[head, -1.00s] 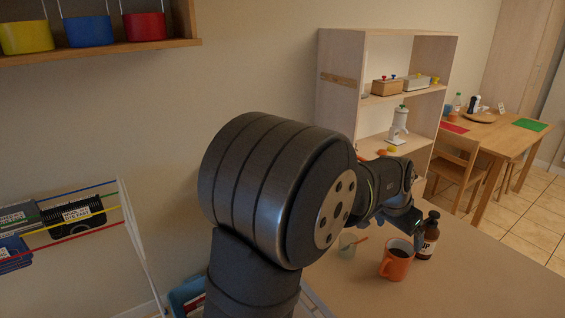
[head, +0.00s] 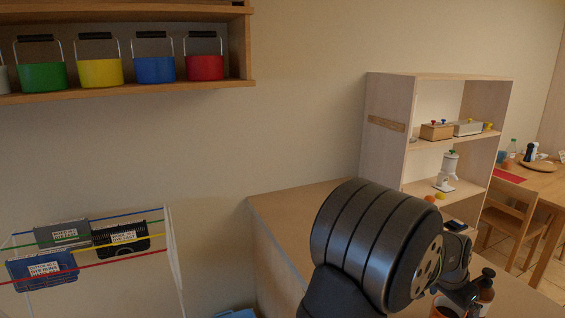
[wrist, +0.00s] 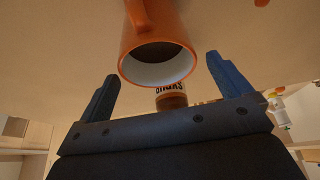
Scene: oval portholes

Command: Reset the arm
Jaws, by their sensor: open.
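My gripper (wrist: 161,68) is open, its two dark blue fingers apart with nothing between them that I can see gripped. An orange mug (wrist: 135,45) with a white inside and dark liquid shows just beyond the fingertips in the wrist view, which looks upside down. Whether it touches a finger I cannot tell. In the head view my dark arm reaches right over the counter (head: 290,205). The mug (head: 446,309) is cut by the bottom edge there, and my fingers are not clear.
A dark bottle (head: 486,284) stands close behind the mug; its label (wrist: 169,88) shows in the wrist view. A wooden shelf unit (head: 390,125) stands behind the arm. A wall shelf (head: 170,90) with coloured buckets and a wire rack (head: 175,255) are at left.

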